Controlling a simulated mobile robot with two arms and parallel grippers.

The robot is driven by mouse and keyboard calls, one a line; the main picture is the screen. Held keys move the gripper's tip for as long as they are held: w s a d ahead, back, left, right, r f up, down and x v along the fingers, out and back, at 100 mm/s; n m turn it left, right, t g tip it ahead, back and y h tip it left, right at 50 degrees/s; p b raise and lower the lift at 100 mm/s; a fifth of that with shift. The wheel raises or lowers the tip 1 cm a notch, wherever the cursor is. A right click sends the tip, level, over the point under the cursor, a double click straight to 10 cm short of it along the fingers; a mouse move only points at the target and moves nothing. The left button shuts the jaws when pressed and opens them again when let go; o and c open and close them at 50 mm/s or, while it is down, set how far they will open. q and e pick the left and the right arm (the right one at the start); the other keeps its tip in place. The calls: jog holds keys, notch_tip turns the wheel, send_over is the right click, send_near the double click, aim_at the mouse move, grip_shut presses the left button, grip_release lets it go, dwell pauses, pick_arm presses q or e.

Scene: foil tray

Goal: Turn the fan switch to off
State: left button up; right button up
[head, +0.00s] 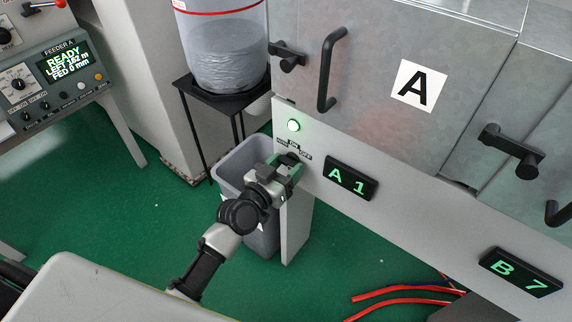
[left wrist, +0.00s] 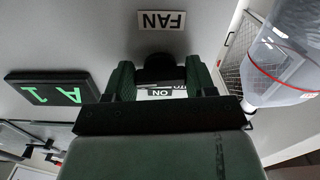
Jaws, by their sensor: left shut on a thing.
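The fan switch is a dark knob (head: 290,158) on the grey panel below the oven door marked A. In the left wrist view the two green fingers of the gripper (left wrist: 160,78) stand on either side of the black knob (left wrist: 159,66). A FAN label (left wrist: 161,21) and an ON label (left wrist: 159,92) show there, upside down. The fingers partly hide the knob, so I cannot tell where it points.
The A 1 display (head: 351,178) sits just right of the gripper, and the B 7 display (head: 520,271) farther right. A grey bin (head: 231,167) stands behind my left arm. A clear hopper (head: 225,50) is above it. Red cables (head: 405,292) lie on the green floor.

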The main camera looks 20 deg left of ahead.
pick_arm(q)
jog(key=n+p, duration=0.1)
jog(key=n, duration=0.3)
jog(key=shift+r, duration=0.1)
jog(key=shift+d+n+p, duration=0.15)
jog(key=shift+n+p, duration=0.4)
jog(key=shift+n, duration=1.35)
jog(key=o, duration=0.9)
jog(key=shift+s, duration=0.15)
jog(key=v, duration=1)
jog(key=shift+s+b, duration=0.3)
